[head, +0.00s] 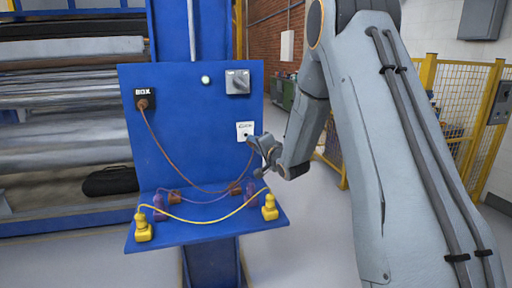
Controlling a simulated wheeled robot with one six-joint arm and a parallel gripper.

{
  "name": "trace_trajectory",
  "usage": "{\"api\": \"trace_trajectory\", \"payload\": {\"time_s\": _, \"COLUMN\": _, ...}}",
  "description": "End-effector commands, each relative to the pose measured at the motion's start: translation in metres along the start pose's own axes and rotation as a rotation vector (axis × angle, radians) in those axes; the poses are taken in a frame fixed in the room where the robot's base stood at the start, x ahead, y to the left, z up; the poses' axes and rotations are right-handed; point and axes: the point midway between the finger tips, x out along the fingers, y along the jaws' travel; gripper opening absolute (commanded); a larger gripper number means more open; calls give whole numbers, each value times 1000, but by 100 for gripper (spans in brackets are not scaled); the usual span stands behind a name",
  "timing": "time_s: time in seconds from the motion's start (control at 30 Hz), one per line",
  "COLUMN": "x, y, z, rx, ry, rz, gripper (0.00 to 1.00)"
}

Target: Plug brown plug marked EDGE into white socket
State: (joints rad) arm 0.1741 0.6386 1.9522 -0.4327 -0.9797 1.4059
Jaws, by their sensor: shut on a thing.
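The white socket (245,126) is on the right side of the blue upright panel, with small dark lettering I cannot read. My gripper (252,142) is just to its lower right, its fingertips close to the socket's lower part. It is shut on the brown plug, which is mostly hidden by the fingers; no EDGE marking can be read. A brown cable (190,182) hangs in a loop from the gripper to another brown plug (142,104) in the black socket (151,94) at left. I cannot tell whether the held plug touches the white socket.
The blue shelf (195,236) below bears yellow plugs (143,230), purple plugs (158,204) and brown pieces (175,197), with yellow and purple cables between them. A grey switch (237,82) and a round white button (205,80) are higher on the panel.

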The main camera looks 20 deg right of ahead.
Motion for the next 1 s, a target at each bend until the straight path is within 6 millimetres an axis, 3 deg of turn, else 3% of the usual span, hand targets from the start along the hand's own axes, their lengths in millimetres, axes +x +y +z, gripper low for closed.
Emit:
{"api": "trace_trajectory", "payload": {"time_s": 0.5, "x": 38, "y": 0, "z": -8, "rx": -1, "ry": 0, "rz": 0, "gripper": 0}}
{"api": "trace_trajectory", "payload": {"time_s": 1.0, "x": 42, "y": 0, "z": -8, "rx": -1, "ry": 0, "rz": 0, "gripper": 0}}
